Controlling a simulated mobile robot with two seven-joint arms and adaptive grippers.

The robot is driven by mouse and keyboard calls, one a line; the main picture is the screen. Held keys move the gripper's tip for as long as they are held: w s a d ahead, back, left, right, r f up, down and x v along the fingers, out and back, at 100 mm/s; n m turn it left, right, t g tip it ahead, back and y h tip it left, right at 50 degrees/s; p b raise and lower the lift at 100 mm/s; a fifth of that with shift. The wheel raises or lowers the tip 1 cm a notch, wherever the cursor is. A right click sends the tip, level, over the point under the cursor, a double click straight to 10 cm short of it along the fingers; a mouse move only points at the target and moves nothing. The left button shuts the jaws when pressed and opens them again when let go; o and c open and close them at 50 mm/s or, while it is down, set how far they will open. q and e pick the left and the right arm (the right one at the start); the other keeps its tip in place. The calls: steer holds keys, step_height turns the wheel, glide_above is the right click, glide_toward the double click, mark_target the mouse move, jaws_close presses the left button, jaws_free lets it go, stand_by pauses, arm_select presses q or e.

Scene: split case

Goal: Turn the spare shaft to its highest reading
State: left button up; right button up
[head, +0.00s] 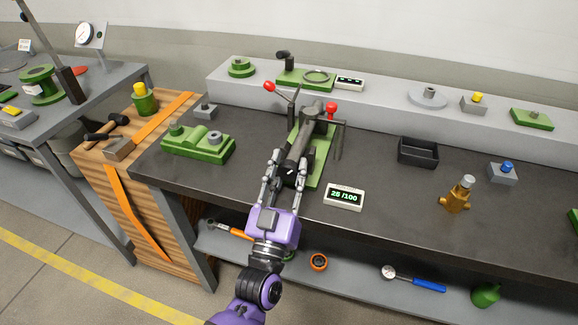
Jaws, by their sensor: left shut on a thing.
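A dark grey shaft (298,148) lies in a green fixture (318,172) in the middle of the bench and points toward me. I take it for the spare shaft. My left gripper (290,162), with a purple body, reaches in from the front and is shut on the near end of the shaft, one finger on each side. A small white display (344,197) on the bench right of the fixture reads 25 /100. A red-knobbed lever (281,90) and a red knob (331,109) stand at the far end of the fixture. My right gripper is not in view.
A green casting (198,146) sits to the left. A black tray (418,152), a brass fitting (457,195) and a blue-topped block (503,173) stand to the right. A raised grey shelf (385,92) runs behind.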

arm_select(q)
steer(key=n+y+p, duration=0.1)
steer(key=n+y, duration=0.1)
steer(key=n, duration=0.2)
steer(key=n+y+p, duration=0.2)
steer(key=n, duration=0.2)
steer(key=shift+d+r, duration=0.15)
steer(key=shift+d, duration=0.05)
steer(key=shift+n+y, duration=0.3)
steer(key=shift+n, duration=0.5)
steer(key=shift+n+p, duration=0.3)
steer(key=shift+p, duration=0.05)
steer(key=o, duration=1.1)
steer(key=shift+a, duration=0.15)
